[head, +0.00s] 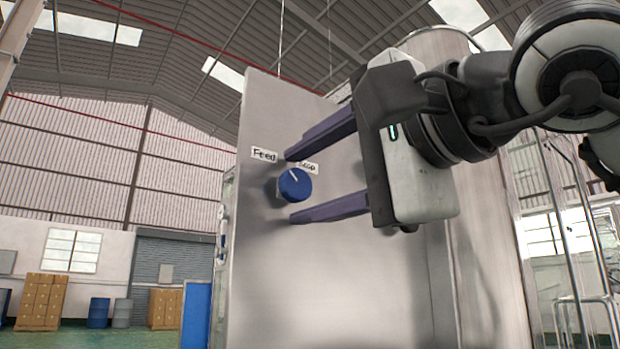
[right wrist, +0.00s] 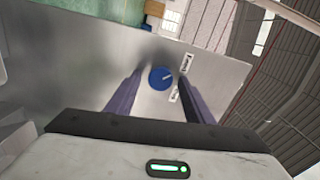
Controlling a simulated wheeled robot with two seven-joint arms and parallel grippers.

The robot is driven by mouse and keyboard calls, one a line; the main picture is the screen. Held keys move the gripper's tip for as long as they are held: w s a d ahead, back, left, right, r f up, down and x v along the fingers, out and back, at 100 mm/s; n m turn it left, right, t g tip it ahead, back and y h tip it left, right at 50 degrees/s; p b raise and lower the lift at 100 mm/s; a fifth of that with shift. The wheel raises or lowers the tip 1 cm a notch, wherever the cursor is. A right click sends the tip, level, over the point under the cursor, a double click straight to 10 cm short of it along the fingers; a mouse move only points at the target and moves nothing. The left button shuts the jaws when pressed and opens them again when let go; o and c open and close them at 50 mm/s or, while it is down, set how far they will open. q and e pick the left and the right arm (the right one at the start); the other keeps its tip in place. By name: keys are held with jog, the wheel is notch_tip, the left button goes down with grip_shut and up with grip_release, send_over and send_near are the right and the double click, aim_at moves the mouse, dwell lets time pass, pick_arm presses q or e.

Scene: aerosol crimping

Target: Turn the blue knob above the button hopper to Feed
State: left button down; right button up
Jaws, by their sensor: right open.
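The blue knob (head: 294,185) is a round dial with a white pointer line on an upright grey metal panel. A Feed label (head: 264,155) is at its upper left and a Stop label (head: 309,168) at its upper right. The pointer slants up, roughly between the labels. My right gripper (head: 290,187) is open, one finger above the knob and one below. In the right wrist view the knob (right wrist: 160,78) shows between the two fingertips (right wrist: 160,75), with gaps on both sides. I see no grip on it. My left gripper is not in view.
The panel (head: 320,280) has bare room below the knob. A large metal cylinder (head: 480,270) stands at its right. Cardboard boxes (head: 41,300) and blue drums (head: 98,312) are far off at the left.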

jog(key=b+v, duration=0.2)
jog(key=v, duration=0.8)
jog(key=shift+s, duration=0.15)
jog(key=shift+d, duration=0.1)
